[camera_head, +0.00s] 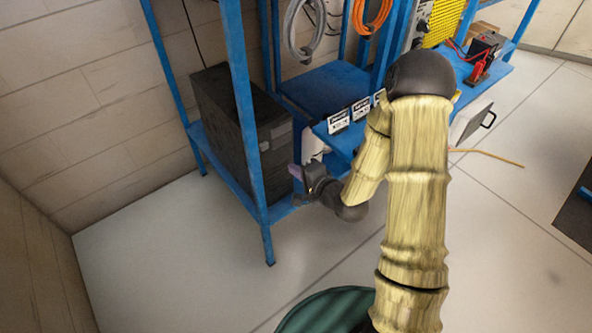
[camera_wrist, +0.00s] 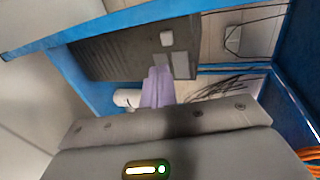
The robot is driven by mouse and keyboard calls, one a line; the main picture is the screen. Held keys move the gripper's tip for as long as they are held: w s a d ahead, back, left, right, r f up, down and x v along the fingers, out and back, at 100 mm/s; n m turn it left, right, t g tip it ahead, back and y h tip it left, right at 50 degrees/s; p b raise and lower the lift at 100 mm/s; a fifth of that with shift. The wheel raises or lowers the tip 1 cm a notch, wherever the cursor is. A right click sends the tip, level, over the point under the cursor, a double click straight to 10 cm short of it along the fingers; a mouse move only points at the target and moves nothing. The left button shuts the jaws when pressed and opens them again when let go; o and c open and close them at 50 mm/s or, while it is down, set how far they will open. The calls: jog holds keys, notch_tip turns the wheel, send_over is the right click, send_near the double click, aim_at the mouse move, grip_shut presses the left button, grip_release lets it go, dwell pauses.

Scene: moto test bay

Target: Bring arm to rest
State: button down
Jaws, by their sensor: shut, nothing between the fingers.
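My arm reaches from the bottom of the head view up and over, then bends down to the left. My gripper (camera_head: 296,172) points left, in front of the blue rack. Its pale purple fingers also show in the wrist view (camera_wrist: 158,88), shut together with nothing held. A dark ribbed box (camera_head: 235,118) stands on the rack's low shelf, just left of the fingertips. In the wrist view the same box (camera_wrist: 120,52) lies beyond the fingers. I cannot tell the exact gap between them.
A blue rack post (camera_head: 243,110) stands left of my gripper. A white rounded object (camera_head: 313,146) is close behind it. A blue shelf with labels (camera_head: 338,122) lies near my forearm. Cables (camera_head: 372,18) hang above. The pale floor (camera_head: 165,255) at the lower left is clear.

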jog(key=shift+d, duration=0.15)
jog(key=shift+s+a, duration=0.1)
jog(key=shift+a, duration=0.1)
dwell(0.3)
jog(key=s+d+r+n+g+h, duration=0.3)
jog(key=s+d+n+g+h, duration=0.25)
jog(key=d+n, duration=0.2)
jog(key=s+d+r+n+g+h, duration=0.35)
jog(key=s+r, duration=0.25)
jog(key=s, duration=0.5)
notch_tip(320, 180, up, 19)
jog(key=s+y+p, duration=0.1)
jog(key=p, duration=1.8)
jog(key=shift+d, duration=0.2)
